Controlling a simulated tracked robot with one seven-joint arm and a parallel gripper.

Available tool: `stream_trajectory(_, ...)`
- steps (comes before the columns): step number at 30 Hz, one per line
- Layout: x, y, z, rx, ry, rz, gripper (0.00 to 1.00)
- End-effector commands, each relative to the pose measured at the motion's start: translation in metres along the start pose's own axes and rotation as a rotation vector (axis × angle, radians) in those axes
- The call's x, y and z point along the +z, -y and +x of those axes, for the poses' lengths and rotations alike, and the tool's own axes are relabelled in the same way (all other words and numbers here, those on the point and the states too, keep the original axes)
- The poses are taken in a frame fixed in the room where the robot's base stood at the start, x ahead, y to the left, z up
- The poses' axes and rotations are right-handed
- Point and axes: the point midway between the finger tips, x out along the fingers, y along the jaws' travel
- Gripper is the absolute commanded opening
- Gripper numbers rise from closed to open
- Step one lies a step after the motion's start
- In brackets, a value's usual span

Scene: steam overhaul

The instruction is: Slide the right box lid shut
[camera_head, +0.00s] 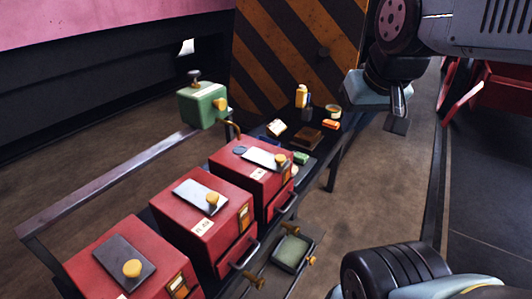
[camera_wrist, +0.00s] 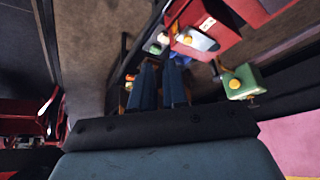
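The right red box (camera_head: 236,175) stands at the far end of a row of three red boxes. Its lid is a pale metal plate (camera_head: 262,157) with a yellow knob (camera_head: 281,161), lying towards the right side of the box top. A dark oval (camera_head: 239,150) shows beside the plate's left end; I cannot tell if it is an opening. A red box with a pale plate (camera_wrist: 196,39) and yellow knob also shows at the top of the wrist view. My gripper (camera_head: 399,112) hangs right of the boxes, apart from them. In the wrist view its two fingers stand apart with nothing between them.
A green box (camera_head: 203,105) with a yellow knob stands behind the row, near a metal rail (camera_head: 110,180). Small items, including a yellow bottle (camera_head: 301,96), crowd the dark bench end. A tray (camera_head: 292,252) sits low in front. A striped panel (camera_head: 290,50) rises behind.

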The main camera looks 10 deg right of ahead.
Motion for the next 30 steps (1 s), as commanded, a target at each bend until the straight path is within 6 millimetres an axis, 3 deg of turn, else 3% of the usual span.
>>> stream_trajectory(2, -0.001, 0.001, 0.008, -0.010, 0.040, 0.026, 0.22)
stream_trajectory(14, -0.004, 0.014, 0.071, -0.145, 0.375, 0.304, 0.60)
stream_trajectory(30, -0.016, 0.025, 0.151, -0.383, 0.790, 0.758, 0.60)
